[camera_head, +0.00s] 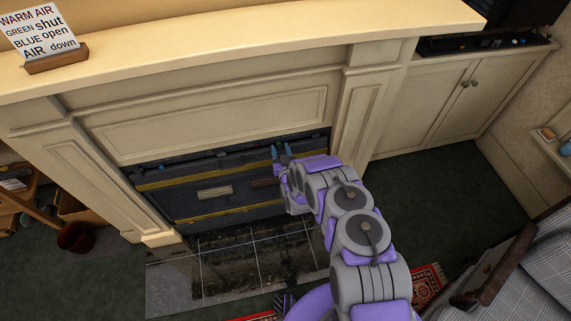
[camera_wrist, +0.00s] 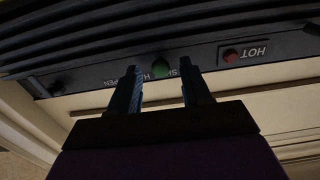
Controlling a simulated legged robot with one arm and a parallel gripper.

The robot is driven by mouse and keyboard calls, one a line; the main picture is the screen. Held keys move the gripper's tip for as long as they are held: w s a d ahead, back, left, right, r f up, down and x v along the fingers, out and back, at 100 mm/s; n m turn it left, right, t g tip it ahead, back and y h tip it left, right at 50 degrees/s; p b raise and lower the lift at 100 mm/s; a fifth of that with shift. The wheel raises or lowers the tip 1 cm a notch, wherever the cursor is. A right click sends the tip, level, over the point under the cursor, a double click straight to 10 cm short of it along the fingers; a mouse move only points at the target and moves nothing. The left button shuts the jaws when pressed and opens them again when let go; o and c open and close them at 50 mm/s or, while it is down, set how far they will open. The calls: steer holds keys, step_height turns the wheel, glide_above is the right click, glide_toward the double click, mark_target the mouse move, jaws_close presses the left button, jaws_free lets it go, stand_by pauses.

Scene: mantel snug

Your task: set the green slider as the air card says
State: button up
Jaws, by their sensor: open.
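The air card (camera_head: 42,30) stands in a wooden holder at the left of the mantel. It reads WARM AIR, GREEN shut, BLUE open, AIR down. My gripper (camera_head: 281,150) is at the top edge of the dark fireplace unit, toward its right. In the wrist view my gripper (camera_wrist: 159,72) is open, with one finger on each side of the green slider (camera_wrist: 161,67). Contact with it cannot be told. Lettering beside the slider is partly covered; parts of SHUT and OPEN show. The head view does not show the green slider clearly.
A red knob (camera_wrist: 231,55) with a HOT label is right of the green slider, and a dark knob (camera_wrist: 55,88) is at the left. The fireplace unit (camera_head: 180,205) sits under the cream mantel (camera_head: 240,45). A plaid armchair (camera_head: 530,285) stands at lower right.

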steer(key=p+v, duration=0.5)
steer(key=v, duration=1.1)
steer(key=shift+s, duration=0.35)
steer(key=shift+d, duration=0.1)
stand_by(0.4)
